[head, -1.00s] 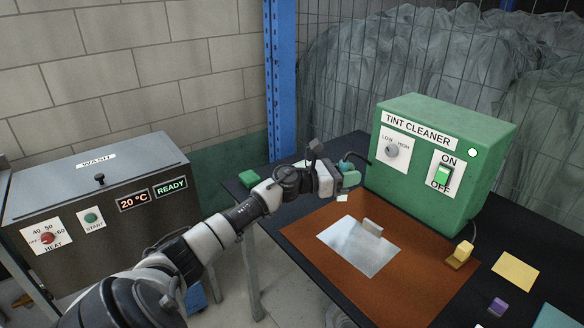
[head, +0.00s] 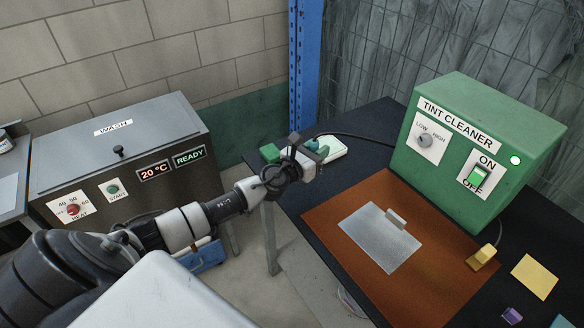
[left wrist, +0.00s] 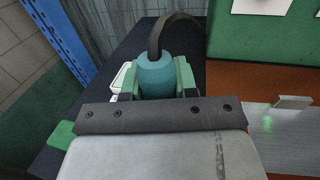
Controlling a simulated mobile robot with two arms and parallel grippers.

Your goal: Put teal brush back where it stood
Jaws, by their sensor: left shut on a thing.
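The teal brush (head: 318,146) is a rounded teal piece with a dark cable. In the left wrist view the teal brush (left wrist: 157,75) stands between the greenish fingers of my left gripper (left wrist: 158,88), which is shut on it. In the head view my left gripper (head: 314,155) is at the far left part of the black table, beside a white tray (head: 333,150). The white tray also shows partly behind the fingers in the wrist view (left wrist: 121,78). The brush's lower end is hidden, so I cannot tell whether it touches anything. My right gripper is not in view.
A green block (head: 269,153) lies near the table's left edge. The green tint cleaner (head: 480,150) stands to the right, its cable running to the brush. A brown mat (head: 340,200) carries a pale sheet (head: 380,238) and a small block. A yellow piece (head: 482,257) sits at its right edge.

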